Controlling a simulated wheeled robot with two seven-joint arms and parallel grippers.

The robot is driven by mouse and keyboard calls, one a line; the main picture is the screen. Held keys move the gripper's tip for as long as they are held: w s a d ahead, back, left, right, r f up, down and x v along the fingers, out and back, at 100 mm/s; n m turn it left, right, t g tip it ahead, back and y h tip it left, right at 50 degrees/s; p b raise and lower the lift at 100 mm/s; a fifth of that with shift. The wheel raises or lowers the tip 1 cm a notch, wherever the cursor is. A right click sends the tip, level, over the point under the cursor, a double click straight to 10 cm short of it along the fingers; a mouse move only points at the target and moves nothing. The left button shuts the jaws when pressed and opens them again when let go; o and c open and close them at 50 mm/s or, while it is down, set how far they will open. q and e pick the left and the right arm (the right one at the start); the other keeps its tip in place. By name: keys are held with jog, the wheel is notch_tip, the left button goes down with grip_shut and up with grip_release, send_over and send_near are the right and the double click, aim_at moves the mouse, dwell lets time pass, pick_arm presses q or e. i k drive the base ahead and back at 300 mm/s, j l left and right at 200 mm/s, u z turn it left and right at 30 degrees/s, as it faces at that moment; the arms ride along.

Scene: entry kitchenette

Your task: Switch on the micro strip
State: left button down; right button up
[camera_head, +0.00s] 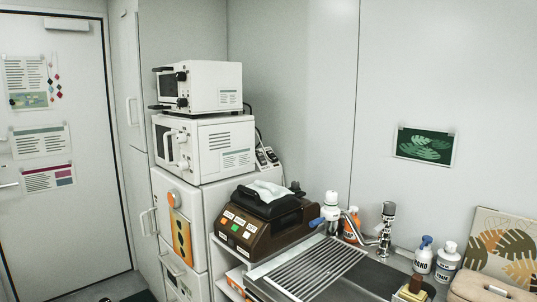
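A small white strip-like unit with dark sockets or switches (266,158) stands on edge at the right of the white microwave (218,147), near the wall. It looks like the power strip, but it is too small to read a label or tell whether it is on or off. A dark cable runs down behind the microwave towards it. Neither of my grippers shows in the head view.
A toaster oven (215,88) sits on the microwave, which stands on a white fridge (182,205). A brown box-shaped appliance (262,228) stands in front of the strip. A drying rack (308,272), faucet (386,232) and bottles (423,256) are to the right. A door (60,150) is at left.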

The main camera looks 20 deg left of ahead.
aim_at(261, 158)
jog(key=j+z, duration=0.2)
jog(key=z, duration=0.2)
jog(key=j+z, duration=0.15)
jog(key=z, duration=0.25)
jog(key=k+j+z, duration=0.2)
jog(key=j, duration=0.2)
jog(key=j+z, duration=0.15)
jog(key=j, duration=0.3)
jog(key=k+j+z, duration=0.2)
jog(key=j, duration=0.15)
jog(key=k+j+z, duration=0.15)
jog(key=j, duration=0.2)
jog(key=k+j, duration=0.25)
jog(key=j, duration=0.2)
jog(key=k+j, duration=0.25)
jog(key=j, duration=0.2)
jog(key=k+j+z, duration=0.1)
jog(key=k+j, duration=0.15)
jog(key=j, duration=0.15)
jog(key=k+j, duration=0.25)
jog(key=j, duration=0.2)
